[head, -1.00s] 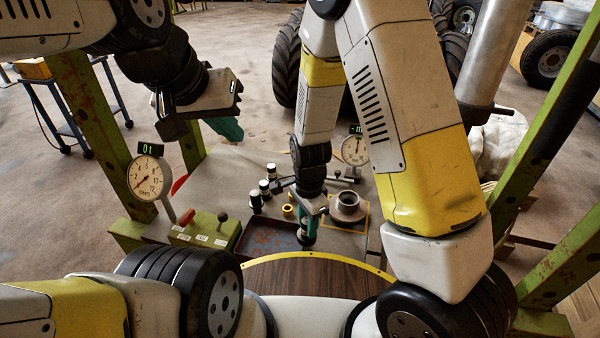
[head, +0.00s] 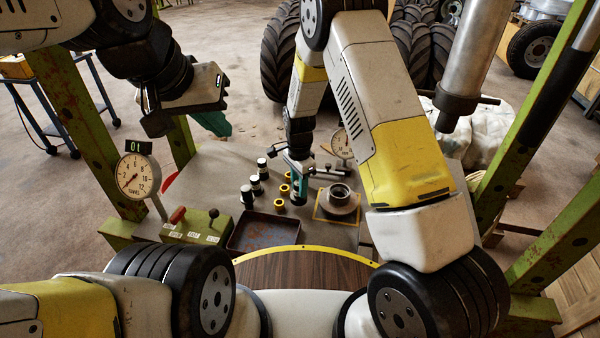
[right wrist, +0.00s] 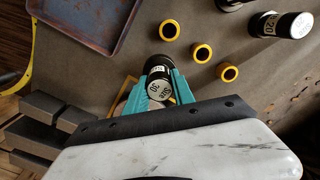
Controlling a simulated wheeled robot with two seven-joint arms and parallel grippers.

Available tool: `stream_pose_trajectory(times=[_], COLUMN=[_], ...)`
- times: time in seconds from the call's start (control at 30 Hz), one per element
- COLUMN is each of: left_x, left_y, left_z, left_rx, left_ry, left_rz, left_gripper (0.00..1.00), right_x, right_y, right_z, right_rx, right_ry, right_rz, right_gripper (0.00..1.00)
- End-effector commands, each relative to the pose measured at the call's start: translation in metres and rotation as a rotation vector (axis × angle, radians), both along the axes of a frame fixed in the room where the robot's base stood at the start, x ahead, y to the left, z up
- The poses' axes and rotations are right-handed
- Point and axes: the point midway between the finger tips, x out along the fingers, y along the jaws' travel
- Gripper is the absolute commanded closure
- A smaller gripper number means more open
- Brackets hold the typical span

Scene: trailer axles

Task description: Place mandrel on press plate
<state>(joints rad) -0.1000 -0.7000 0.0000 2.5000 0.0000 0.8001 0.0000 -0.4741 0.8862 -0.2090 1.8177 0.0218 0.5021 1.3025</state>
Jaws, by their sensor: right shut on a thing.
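My right gripper (head: 298,184) is shut on a dark mandrel with a white, lettered end (right wrist: 160,88). The mandrel's dark lower end (head: 299,199) shows below the fingers in the head view. It hangs between the tray and the flanged metal hub (head: 339,194); its height above the surface is unclear. I cannot make out a separate press plate for certain. My left gripper (head: 213,122) is raised at the left, apart from everything; its finger gap is hidden.
A rusty shallow tray (head: 264,231) lies at the table's front. Several black mandrels with white ends (head: 247,198) and yellow rings (head: 280,205) stand behind it. The press ram (head: 465,75) hangs at upper right.

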Motion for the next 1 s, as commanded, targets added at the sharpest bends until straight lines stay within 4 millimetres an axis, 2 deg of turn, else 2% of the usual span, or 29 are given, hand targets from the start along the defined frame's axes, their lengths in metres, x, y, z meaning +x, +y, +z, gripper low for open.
stream_pose_trajectory(times=[0.2, 0.57, 0.6, 0.7, 1.0], left_x=[0.000, 0.000, 0.000, 0.000, 0.000], left_y=[0.000, 0.000, 0.000, 0.000, 0.000], left_z=[0.000, 0.000, 0.000, 0.000, 0.000], left_rx=[0.000, 0.000, 0.000, 0.000, 0.000], left_ry=[0.000, 0.000, 0.000, 0.000, 0.000], left_rz=[0.000, 0.000, 0.000, 0.000, 0.000], left_gripper=[1.00, 1.00, 1.00, 1.00, 1.00], right_x=[0.000, 0.000, 0.000, -0.001, -0.001], right_y=[0.000, 0.000, 0.000, 0.000, 0.000], right_z=[-0.027, -0.031, -0.031, -0.031, -0.030], right_rx=[0.001, 0.001, 0.000, 0.000, 0.000], right_ry=[0.001, -0.001, 0.000, 0.000, 0.000], right_rz=[0.001, 0.000, 0.000, 0.000, 0.000], right_gripper=[1.00, 1.00, 0.64, 0.48, 0.48])
